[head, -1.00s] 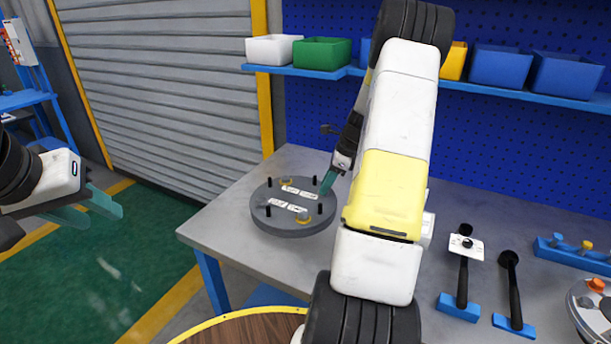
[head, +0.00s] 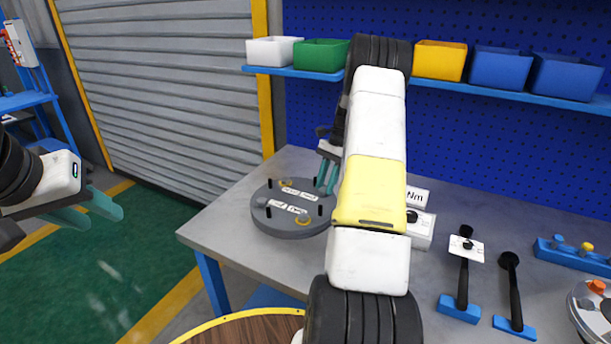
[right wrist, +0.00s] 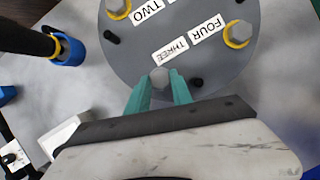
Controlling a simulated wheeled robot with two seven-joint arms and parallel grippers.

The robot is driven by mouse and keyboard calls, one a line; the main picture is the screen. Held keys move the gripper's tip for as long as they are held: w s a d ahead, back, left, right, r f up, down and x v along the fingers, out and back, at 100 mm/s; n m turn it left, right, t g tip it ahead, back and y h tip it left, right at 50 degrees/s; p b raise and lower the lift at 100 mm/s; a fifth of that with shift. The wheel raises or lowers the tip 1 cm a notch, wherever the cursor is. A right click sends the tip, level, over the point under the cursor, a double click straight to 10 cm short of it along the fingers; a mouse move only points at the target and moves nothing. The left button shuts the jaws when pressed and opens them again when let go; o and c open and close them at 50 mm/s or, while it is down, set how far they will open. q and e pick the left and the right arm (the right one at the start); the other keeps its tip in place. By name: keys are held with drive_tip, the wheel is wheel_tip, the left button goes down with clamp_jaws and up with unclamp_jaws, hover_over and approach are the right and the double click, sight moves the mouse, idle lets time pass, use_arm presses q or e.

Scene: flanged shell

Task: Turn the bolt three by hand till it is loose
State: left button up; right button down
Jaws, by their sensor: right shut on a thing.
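The round grey flanged cover (head: 290,231) lies on the table, with labels and yellow-ringed bolts on top. In the right wrist view the hex head of bolt three (right wrist: 160,80) sits beside the label THREE (right wrist: 169,50). My right gripper (right wrist: 158,88) is shut on this head, one teal finger on either side. In the head view my right gripper (head: 326,182) is at the cover's right edge, and the bolt is hidden there. My left gripper (head: 104,208) is open and empty, out to the left over the floor.
Bolts two (right wrist: 118,7) and four (right wrist: 238,33) have yellow rings. Short black pins (right wrist: 196,84) stand up from the cover.

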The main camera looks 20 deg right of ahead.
drive_tip(key=n, duration=0.2)
drive_tip(key=n+g, duration=0.1)
drive_tip(key=shift+w+a+f+n+h, duration=0.1)
drive_tip(key=shift+a+f+n+h, duration=0.1)
drive_tip(key=shift+n+h, duration=0.15)
drive_tip(key=n, duration=0.2)
drive_tip(key=n+g+h, duration=0.1)
drive_tip(key=n, duration=0.1)
drive_tip(key=shift+a+n+g, duration=0.1)
drive_tip(key=shift+n+g, duration=0.2)
drive_tip(key=shift+n, duration=0.05)
drive_tip(key=n, duration=0.1)
drive_tip(key=n+h, duration=0.1)
drive_tip(key=n, duration=0.1)
drive_tip(key=shift+w+a+h, duration=0.1)
drive_tip(key=shift+a+h, duration=0.05)
drive_tip(key=shift+h, duration=0.1)
drive_tip(key=shift+a+n+h, duration=0.1)
drive_tip(key=shift+n+h, duration=0.7)
drive_tip(key=shift+n, duration=1.3)
drive_tip(key=c, duration=1.1)
unclamp_jaws()
drive_tip(key=shift+r, duration=0.1)
